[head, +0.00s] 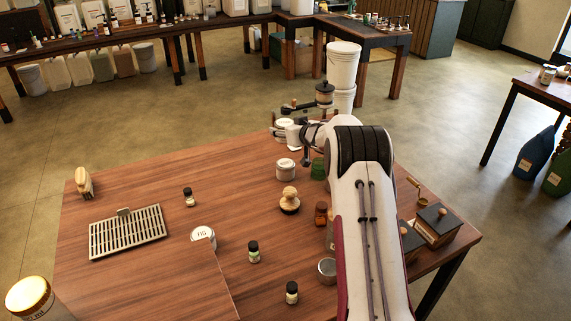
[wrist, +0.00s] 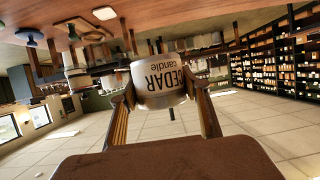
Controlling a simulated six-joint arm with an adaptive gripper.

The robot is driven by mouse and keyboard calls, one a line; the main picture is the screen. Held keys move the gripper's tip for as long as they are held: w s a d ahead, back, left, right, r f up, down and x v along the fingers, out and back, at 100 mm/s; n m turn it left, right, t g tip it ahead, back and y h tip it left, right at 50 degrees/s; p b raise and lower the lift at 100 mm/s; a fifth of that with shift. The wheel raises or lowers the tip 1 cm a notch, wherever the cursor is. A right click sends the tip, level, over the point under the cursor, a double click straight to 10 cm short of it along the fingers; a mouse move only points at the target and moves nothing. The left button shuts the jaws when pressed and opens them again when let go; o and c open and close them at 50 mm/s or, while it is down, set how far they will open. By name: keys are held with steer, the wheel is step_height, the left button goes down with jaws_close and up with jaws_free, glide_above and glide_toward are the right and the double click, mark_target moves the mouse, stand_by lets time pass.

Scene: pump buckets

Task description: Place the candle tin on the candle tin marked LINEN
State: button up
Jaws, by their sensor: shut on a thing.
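My gripper (wrist: 160,88) is shut on a white candle tin (wrist: 163,80) marked CEDAR. Its lettering is upside down in the wrist view, where the table also hangs at the top, so the tin looks upright and raised. In the head view my arm reaches over the table's far edge, and the fingers are too small to make out there. A white tin (head: 286,169) stands on the table just nearer than my wrist; its label is too small to read. Another tin (head: 203,235), seemingly marked FIG, stands nearer. I cannot read LINEN on any tin.
A wooden stamp (head: 289,200), a brown jar (head: 321,213), small dark-capped bottles (head: 253,252) and a metal rack (head: 127,232) stand on the table (head: 150,180). Dark boxes (head: 437,224) are at right. Stacked white buckets (head: 343,65) stand beyond the far edge. The table's left-middle has free room.

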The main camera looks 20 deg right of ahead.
steer(key=shift+s+d+f, duration=0.1)
steer(key=shift+f, duration=0.05)
stand_by(0.5)
glide_above(286, 163)
steer(key=shift+f, duration=3.15)
steer(key=shift+f, duration=1.9)
steer(key=shift+f, duration=0.15)
steer(key=o, duration=1.2)
steer(key=shift+o, duration=0.2)
steer(key=shift+r, duration=0.2)
